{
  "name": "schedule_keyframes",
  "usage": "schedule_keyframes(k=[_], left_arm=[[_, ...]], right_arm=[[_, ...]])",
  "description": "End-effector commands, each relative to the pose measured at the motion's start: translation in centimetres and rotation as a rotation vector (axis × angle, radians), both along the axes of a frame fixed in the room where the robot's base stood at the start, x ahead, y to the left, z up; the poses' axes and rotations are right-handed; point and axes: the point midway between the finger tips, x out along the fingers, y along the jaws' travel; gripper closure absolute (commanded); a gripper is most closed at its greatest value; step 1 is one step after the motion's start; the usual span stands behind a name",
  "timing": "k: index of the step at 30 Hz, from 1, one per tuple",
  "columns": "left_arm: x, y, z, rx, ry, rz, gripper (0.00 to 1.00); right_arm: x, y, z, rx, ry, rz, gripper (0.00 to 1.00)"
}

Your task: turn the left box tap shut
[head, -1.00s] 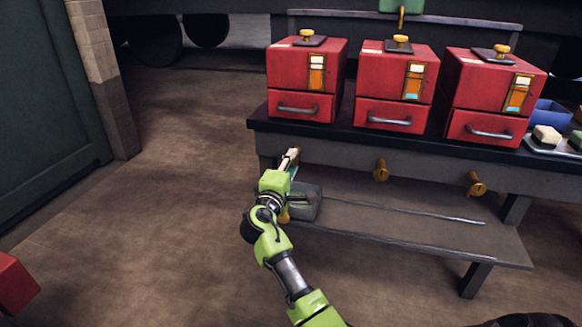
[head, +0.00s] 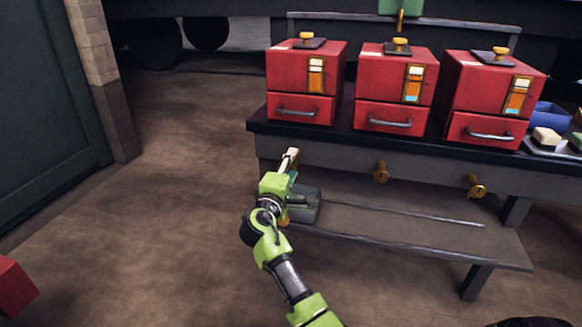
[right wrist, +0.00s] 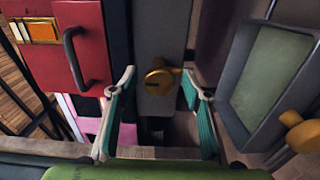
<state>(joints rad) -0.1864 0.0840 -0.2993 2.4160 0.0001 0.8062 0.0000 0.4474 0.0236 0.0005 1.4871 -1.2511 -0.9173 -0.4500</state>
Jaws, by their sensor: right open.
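My right gripper (head: 294,178) is at the left end of the bench front in the head view, below the left red box (head: 300,80). In the right wrist view its fingers (right wrist: 158,88) are open, one on each side of a brass tap (right wrist: 158,76) on the grey bench front. The tap lies between the fingers, and I see gaps beside it. In the head view the gripper hides this left tap. The middle tap (head: 381,172) and right tap (head: 476,186) show on the same front rail. My left gripper is out of view.
A grey container (head: 308,205) stands on the lower shelf (head: 410,232) just by the gripper; in the right wrist view a grey bin (right wrist: 268,85) and a brass knob (right wrist: 298,130) are at the right. Red boxes with drawers line the benchtop.

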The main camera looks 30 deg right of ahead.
Motion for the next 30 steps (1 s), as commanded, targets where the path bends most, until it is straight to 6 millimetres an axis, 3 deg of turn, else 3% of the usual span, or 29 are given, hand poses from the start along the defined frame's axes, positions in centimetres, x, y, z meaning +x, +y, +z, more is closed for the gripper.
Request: schedule_keyframes(k=[5,19,30], left_arm=[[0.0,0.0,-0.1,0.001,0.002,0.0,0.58],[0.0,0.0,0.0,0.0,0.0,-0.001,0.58],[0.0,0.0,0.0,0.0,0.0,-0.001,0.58]], right_arm=[[-0.9,1.2,-0.1,0.001,0.001,0.003,0.56],[-6.8,8.1,-0.1,0.003,0.001,0.002,0.56],[-7.8,9.1,0.0,0.001,0.001,-0.001,0.56]])
